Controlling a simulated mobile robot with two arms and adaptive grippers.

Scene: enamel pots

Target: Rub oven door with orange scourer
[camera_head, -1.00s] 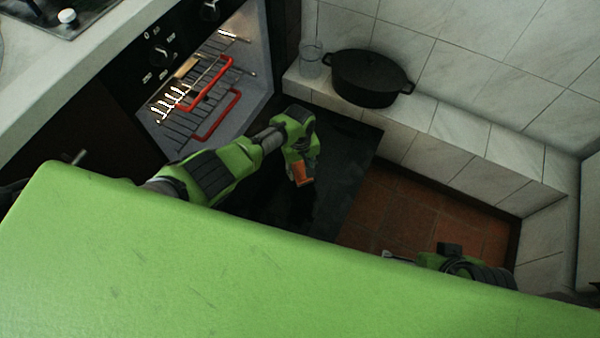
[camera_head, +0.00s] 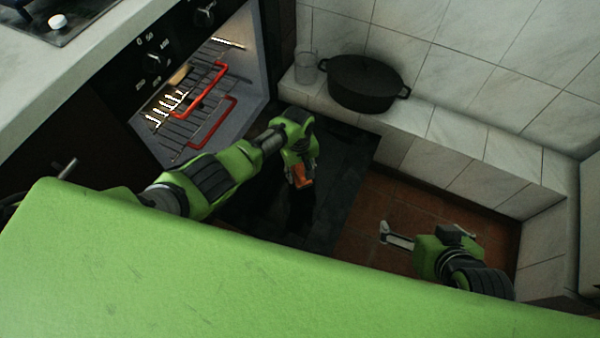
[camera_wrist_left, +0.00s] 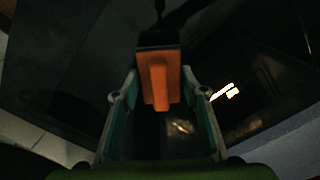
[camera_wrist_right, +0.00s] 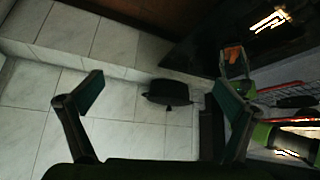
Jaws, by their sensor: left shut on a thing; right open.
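The oven door (camera_head: 345,175) is a dark panel folded down open in front of the lit oven. My left gripper (camera_head: 301,178) is over the door and shut on the orange scourer (camera_head: 304,173). In the left wrist view the scourer (camera_wrist_left: 157,82) is between the two fingers (camera_wrist_left: 159,95), with a dark part at its far end. I cannot tell whether it touches the door. My right gripper (camera_head: 384,232) is open and empty above the tiled floor, right of the door. Its spread fingers show in the right wrist view (camera_wrist_right: 160,88).
The oven holds wire racks with red edges (camera_head: 210,125). A black pot (camera_head: 365,85) and a clear glass (camera_head: 306,68) stand on the tiled ledge (camera_head: 440,125). The counter (camera_head: 60,70) is at the left. The red-brown floor (camera_head: 400,200) looks clear.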

